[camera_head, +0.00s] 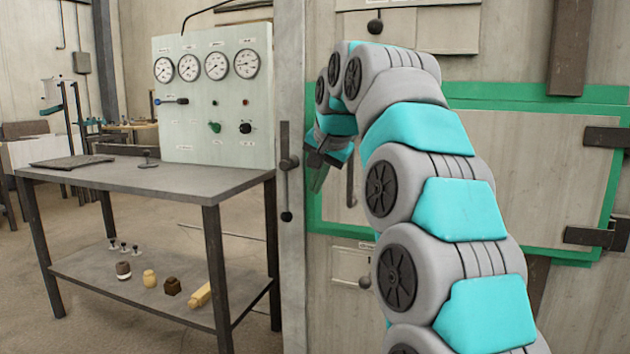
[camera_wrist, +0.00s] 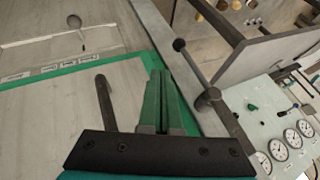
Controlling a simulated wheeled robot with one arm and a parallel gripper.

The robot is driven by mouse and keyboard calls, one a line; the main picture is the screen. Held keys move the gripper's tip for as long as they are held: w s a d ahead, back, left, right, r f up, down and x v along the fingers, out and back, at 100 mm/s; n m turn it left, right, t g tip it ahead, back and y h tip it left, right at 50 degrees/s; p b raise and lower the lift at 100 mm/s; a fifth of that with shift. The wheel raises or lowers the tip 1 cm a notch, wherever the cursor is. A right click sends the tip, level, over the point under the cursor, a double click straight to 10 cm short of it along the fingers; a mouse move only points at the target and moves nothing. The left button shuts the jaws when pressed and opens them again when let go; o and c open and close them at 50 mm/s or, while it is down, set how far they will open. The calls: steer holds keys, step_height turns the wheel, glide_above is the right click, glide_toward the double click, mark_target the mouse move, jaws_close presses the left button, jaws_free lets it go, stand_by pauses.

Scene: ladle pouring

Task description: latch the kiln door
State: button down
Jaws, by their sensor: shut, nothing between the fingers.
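The kiln door (camera_head: 520,160) is a pale panel inside a green border, with dark hinges (camera_head: 605,137) at its right. It looks flush with the front, but I cannot tell if it is fully closed. A dark upright handle (camera_head: 350,185) is at its left side, and it also shows in the wrist view (camera_wrist: 105,105). A dark latch lever with a black ball (camera_head: 287,170) hangs vertically on the post left of the door; it shows in the wrist view (camera_wrist: 194,72). My gripper (camera_head: 319,180) is shut and empty, between handle and lever, touching neither as far as I see. Its green fingers (camera_wrist: 165,95) point at the green border.
A gauge panel (camera_head: 215,95) stands on a grey metal table (camera_head: 190,182) to the left. Several small knobs and blocks (camera_head: 172,286) lie on its lower shelf. Small ball-ended pulls sit above (camera_head: 375,25) and below (camera_head: 365,282) the door. My arm covers part of the door.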

mark_target(285, 173)
steer(key=shift+w+a+f, duration=0.8)
steer(key=shift+w+f, duration=0.2)
steer(key=shift+w, duration=0.05)
steer(key=shift+w+a+f, duration=0.85)
steer(key=shift+w+f, duration=0.1)
steer(key=shift+w, duration=0.05)
steer(key=shift+w+a+f, duration=0.8)
steer(key=shift+w+f, duration=0.2)
steer(key=shift+w, duration=0.05)
steer(key=shift+a, duration=0.1)
